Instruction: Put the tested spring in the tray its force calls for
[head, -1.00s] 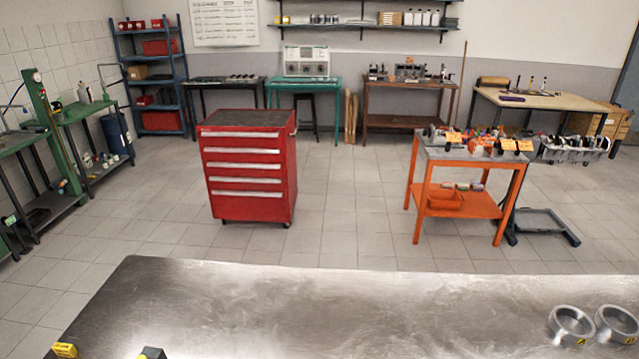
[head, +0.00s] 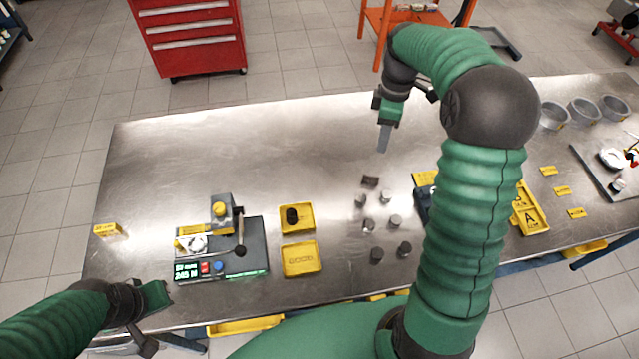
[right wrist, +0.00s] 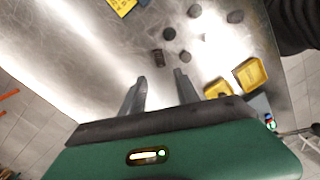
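The spring tester (head: 240,262) stands on the steel table; its green display appears to read 245 N. Right of it are two yellow trays: the far one (head: 309,227) holds a dark, spring-like piece (head: 292,215), and the near one (head: 301,260) is empty with raised lettering. A dark small piece (head: 370,181) lies on the table; it shows beyond my fingertips in the right wrist view (right wrist: 158,57). My right gripper (head: 384,142) is above the table, its fingers apart and empty in the right wrist view (right wrist: 160,76). My left gripper (head: 155,312) is left of the tester; its opening is unclear.
Several grey cylinders (head: 368,225) stand between the trays and my right arm. Yellow tray A (head: 529,218) and metal rings (head: 584,110) are further right. A yellow block (head: 107,230) is at the left edge.

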